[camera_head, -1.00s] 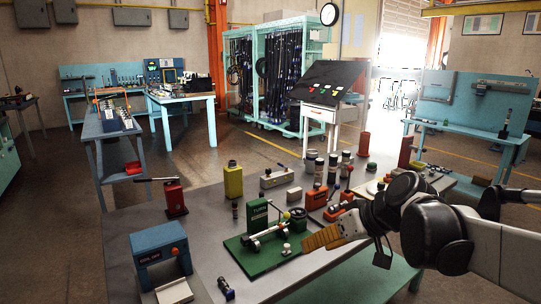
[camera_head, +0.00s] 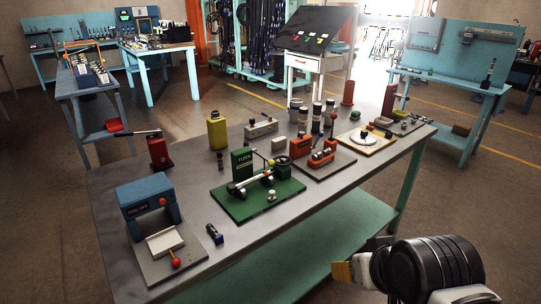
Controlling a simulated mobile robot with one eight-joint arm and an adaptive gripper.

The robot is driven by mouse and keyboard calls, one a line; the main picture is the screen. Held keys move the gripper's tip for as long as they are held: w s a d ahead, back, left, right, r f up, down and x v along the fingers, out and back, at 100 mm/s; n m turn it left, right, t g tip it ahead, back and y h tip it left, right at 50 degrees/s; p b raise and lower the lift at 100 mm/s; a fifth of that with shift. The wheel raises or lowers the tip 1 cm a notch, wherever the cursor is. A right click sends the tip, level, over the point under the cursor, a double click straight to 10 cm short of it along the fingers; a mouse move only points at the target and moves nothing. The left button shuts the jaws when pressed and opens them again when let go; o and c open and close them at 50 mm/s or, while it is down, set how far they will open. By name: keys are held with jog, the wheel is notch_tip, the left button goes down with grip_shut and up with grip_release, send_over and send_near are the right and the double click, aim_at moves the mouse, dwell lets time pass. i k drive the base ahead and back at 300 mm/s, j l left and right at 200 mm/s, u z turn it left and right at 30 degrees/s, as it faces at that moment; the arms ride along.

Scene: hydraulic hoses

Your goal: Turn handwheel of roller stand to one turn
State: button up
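The roller stand sits on a green base plate (camera_head: 232,207) near the middle of the grey workbench. It has an upright green block (camera_head: 241,161) marked "TURN" and a pale roller (camera_head: 250,181) lying in front of it. A dark round wheel (camera_head: 283,170), which looks like the handwheel, is at its right end, by a small yellow-green ball. My gripper (camera_head: 345,272) is at the lower right, in front of the bench and well apart from the stand. One orange-yellow finger pad shows; my arm and the angle hide the rest, so its opening is unclear.
A blue press-like device (camera_head: 149,199) with a red knob and a small dark cylinder (camera_head: 215,234) are left of the stand. An orange vise-like device (camera_head: 322,156) is close on its right. A yellow bottle (camera_head: 217,131) stands behind. The bench's front right top is clear.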

aim_at(282, 164)
jog(key=i+j+u, duration=0.2)
jog(key=i+u, duration=0.3)
jog(key=i+j+u, duration=0.1)
jog(key=i+u, duration=0.25)
jog(key=u, duration=0.15)
